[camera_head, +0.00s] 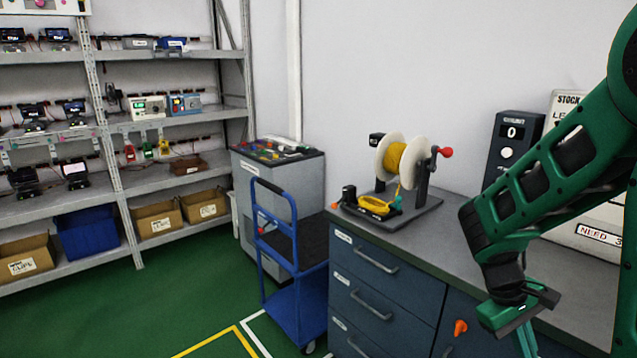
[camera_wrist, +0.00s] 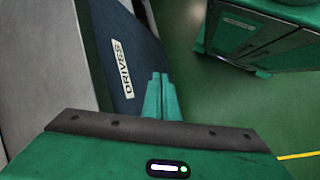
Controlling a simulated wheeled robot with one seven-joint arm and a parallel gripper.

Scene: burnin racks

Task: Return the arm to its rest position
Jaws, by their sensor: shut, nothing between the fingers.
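My green arm reaches in from the right edge of the head view, bent downward over the front edge of the workbench (camera_head: 560,285). My gripper (camera_head: 527,345) hangs at the lower right, beside the blue drawer fronts, and its tips run off the bottom of that view. In the wrist view my gripper (camera_wrist: 160,80) has its two green fingers together, with nothing between them. Below it there is a dark blue front with a label reading DRIVES (camera_wrist: 121,70).
A wire spool stand (camera_head: 395,180) and a dark display box (camera_head: 512,145) stand on the bench. An orange knob (camera_head: 460,327) sticks out near my gripper. A blue cart (camera_head: 295,290) stands left of the drawers. Shelves (camera_head: 150,180) line the left; green floor (camera_head: 130,315) is open before them.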

